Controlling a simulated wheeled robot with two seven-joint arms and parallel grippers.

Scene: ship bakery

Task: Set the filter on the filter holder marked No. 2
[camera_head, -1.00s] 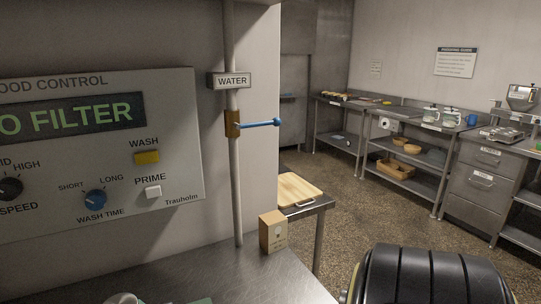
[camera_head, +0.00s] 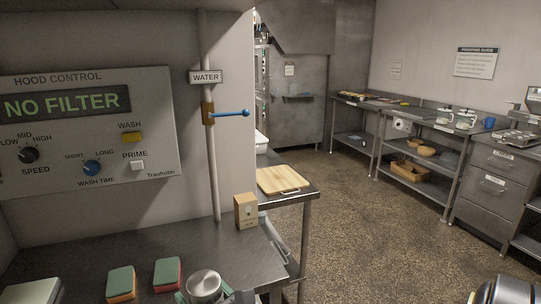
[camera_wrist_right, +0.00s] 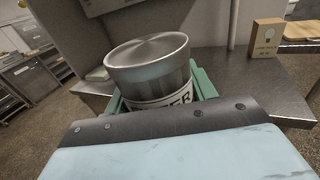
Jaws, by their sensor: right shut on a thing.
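The filter (camera_head: 205,283) is a round brushed-metal can low in the middle of the head view. It also shows in the right wrist view (camera_wrist_right: 150,62), upright, with a white label band whose visible letters end in "ER". My right gripper (camera_wrist_right: 157,92) is shut on it, with green finger parts on both sides of the can. The gripper also shows in part at the bottom edge of the head view (camera_head: 205,294). I see no filter holder marked No. 2. The hood control panel (camera_head: 85,170) reads NO FILTER.
Two sponges (camera_head: 120,281) (camera_head: 168,272) and a pale block (camera_head: 32,291) lie on the metal counter (camera_head: 120,247). A small box (camera_head: 246,211) stands near its right edge. A water pipe with a blue lever (camera_head: 230,113) runs up the wall. Open floor lies right.

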